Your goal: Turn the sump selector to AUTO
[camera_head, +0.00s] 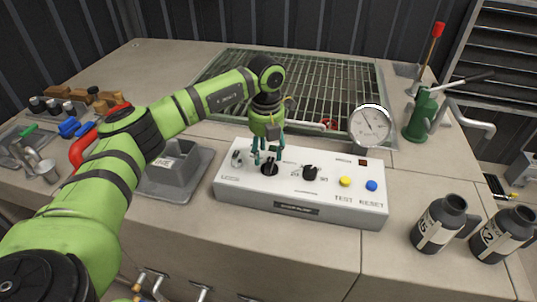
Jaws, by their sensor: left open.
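A light grey control box (302,212) sits on the bench in the middle. Its sloped face carries a black rotary knob (270,169) at the left and a second black knob (311,172) near the middle. A yellow button (345,181) and a blue button (371,185) are at the right, by the words TEST and RESET. My left gripper (267,160) points down at the left knob, fingers open at either side of it. I cannot tell whether they touch it. The labels around the knobs are too small or partly hidden to read. My right gripper is out of view.
A round gauge (371,126) stands behind the box. A green hand pump (420,115) with a red-tipped lever is at the back right. Two dark bottles (440,222) stand at the front right. A grey tray (178,172) lies left of the box, and a green grating (335,88) lies behind.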

